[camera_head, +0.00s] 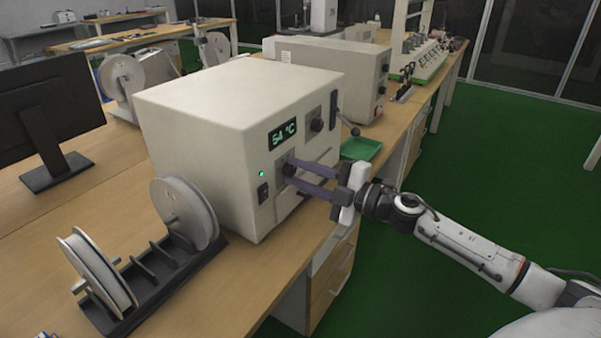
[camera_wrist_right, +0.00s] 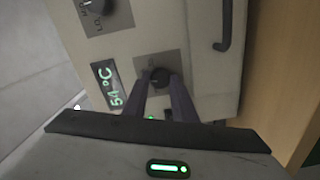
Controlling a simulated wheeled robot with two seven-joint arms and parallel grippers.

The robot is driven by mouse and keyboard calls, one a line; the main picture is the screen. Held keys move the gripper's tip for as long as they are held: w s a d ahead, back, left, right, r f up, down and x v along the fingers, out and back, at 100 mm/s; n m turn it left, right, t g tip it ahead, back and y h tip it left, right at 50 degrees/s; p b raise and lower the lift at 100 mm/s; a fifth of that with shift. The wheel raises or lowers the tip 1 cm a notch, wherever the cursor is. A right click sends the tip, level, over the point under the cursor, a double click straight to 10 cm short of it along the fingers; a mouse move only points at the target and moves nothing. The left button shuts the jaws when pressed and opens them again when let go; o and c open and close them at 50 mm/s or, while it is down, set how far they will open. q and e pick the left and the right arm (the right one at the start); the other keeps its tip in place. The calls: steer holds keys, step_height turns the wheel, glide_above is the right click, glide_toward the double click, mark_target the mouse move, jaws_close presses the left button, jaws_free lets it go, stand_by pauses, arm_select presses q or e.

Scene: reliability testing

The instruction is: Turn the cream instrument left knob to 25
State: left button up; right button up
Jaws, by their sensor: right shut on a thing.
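The cream instrument (camera_head: 205,115) is a large box on the wooden bench, and its display (camera_head: 283,134) reads 54 °C. The display also shows in the right wrist view (camera_wrist_right: 109,86). The left knob (camera_wrist_right: 159,77) is a dark round knob on a grey square plate below the display. In the head view the knob (camera_head: 289,168) is partly covered by the fingers. My right gripper (camera_head: 296,176) reaches in from the right and is shut on this knob, one finger on each side. A second knob (camera_head: 317,125) sits higher on the front. My left gripper is not in view.
Another cream box (camera_head: 340,70) stands farther back.

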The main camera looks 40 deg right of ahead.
steer(key=n, duration=0.4)
steer(key=shift+f+n+b, duration=0.1)
steer(key=shift+n+b, duration=0.25)
steer(key=shift+n, duration=0.05)
steer(key=n+b, duration=0.1)
steer(key=n, duration=0.2)
steer(key=shift+n, duration=0.3)
steer(key=n+b, duration=0.1)
steer(key=n, duration=0.3)
steer(key=shift+n+b, duration=0.65)
steer(key=shift+n, duration=0.85)
steer(key=o, duration=1)
steer(key=shift+o, duration=0.2)
